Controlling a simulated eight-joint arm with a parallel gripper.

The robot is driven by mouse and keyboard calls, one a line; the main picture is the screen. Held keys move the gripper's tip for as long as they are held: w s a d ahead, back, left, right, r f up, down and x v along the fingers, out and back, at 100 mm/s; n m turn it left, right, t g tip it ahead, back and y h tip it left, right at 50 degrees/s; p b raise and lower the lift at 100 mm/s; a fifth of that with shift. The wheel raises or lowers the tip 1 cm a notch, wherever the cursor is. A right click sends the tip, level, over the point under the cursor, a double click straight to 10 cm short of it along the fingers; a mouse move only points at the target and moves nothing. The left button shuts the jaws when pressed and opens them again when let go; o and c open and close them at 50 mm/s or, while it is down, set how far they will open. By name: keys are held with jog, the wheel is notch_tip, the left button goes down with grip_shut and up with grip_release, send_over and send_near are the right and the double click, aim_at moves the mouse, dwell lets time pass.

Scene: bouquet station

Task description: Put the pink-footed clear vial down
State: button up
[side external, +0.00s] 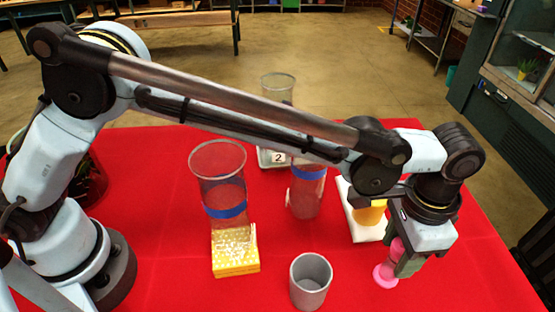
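The pink-footed clear vial (386,276) is at the right of the red table, with its round pink foot downward and its body leaning slightly. My gripper (402,258) points down at it, and its fingers are closed around the vial's upper part. The near finger hides much of the vial's body. The foot is at or just above the red cloth; I cannot tell whether it touches.
A grey cup (311,284) stands at the front. A yellow patterned block (235,262), blue-banded clear cylinders (224,211) (307,205) and a "2" label (278,157) lie left. An orange object (370,214) sits on a white block (369,233). Red cloth (470,265) is clear at right.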

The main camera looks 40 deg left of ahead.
jog(key=shift+o, duration=0.5)
notch_tip(320, 180, up, 12)
jog(key=shift+r, duration=0.15)
dwell(0.5)
